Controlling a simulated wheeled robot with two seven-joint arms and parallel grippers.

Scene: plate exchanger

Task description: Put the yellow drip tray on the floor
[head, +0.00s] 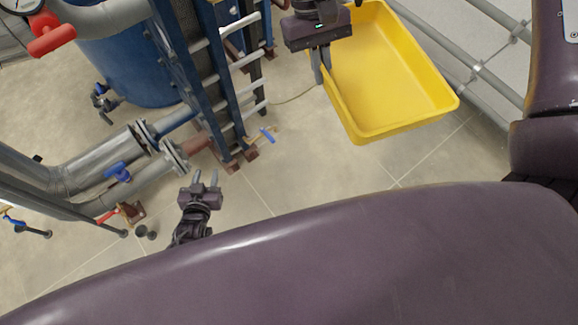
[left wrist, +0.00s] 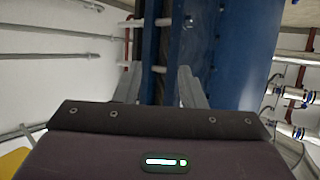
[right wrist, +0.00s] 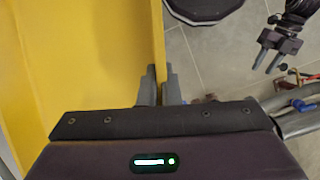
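The yellow drip tray (head: 385,70) is a large rectangular open tray at the upper right of the head view. It looks empty and roughly level. I cannot tell whether its underside touches the floor. My right gripper (head: 321,66) is at the tray's left wall. In the right wrist view its fingers (right wrist: 160,88) are close together on either side of the tray's wall (right wrist: 158,40), pinching it. My left gripper (head: 205,180) is low in the head view, apart from the tray. Its fingers (left wrist: 160,88) are spread and empty in the left wrist view.
The plate exchanger's blue frame (head: 190,70) stands left of the tray, with a blue tank (head: 115,60) behind. Grey pipes with valves (head: 100,175) run along the left. Grey rails (head: 478,70) lie right of the tray. Tiled floor (head: 310,165) is clear in the middle.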

